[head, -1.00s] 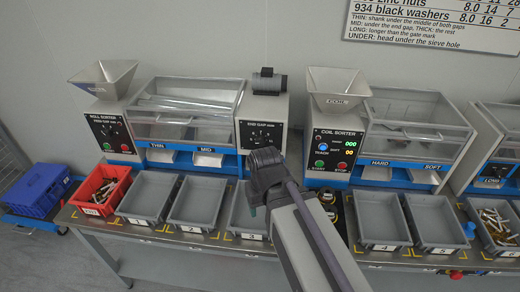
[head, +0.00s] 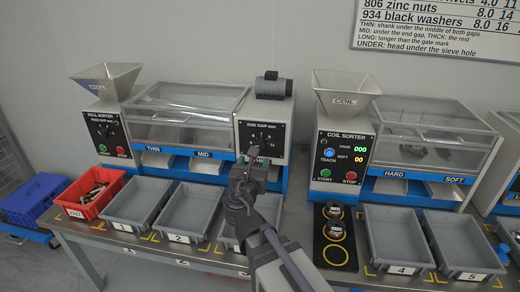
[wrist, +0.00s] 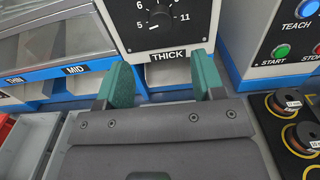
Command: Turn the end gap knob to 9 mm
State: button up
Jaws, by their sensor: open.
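The end gap knob (wrist: 160,18) is a dark round knob on a black dial, seen at the top of the wrist view. The numbers 6, 5 and 11 show around it; the upper dial is cut off and I cannot read its setting surely. In the head view the END GAP panel (head: 262,125) is on the roll sorter's right-hand housing, with my gripper just below it. My gripper (wrist: 157,82) has two green fingers, apart and empty, below the knob and in front of the THICK label. It also shows in the head view (head: 250,160).
Grey bins stand along the bench below; bin 2 (head: 180,237) is left of my arm. A coil sorter (head: 341,150) stands right of the knob housing. Black coil pads (head: 336,256) lie below it. A red crate (head: 66,211) is at the left.

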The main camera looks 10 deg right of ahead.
aim_at(260, 147)
jog(key=x, duration=0.9)
jog(key=shift+w+d, duration=0.1)
jog(key=shift+d, duration=0.05)
jog(key=shift+c, duration=0.3)
jog(key=c, duration=0.9)
jog(key=shift+o, duration=0.2)
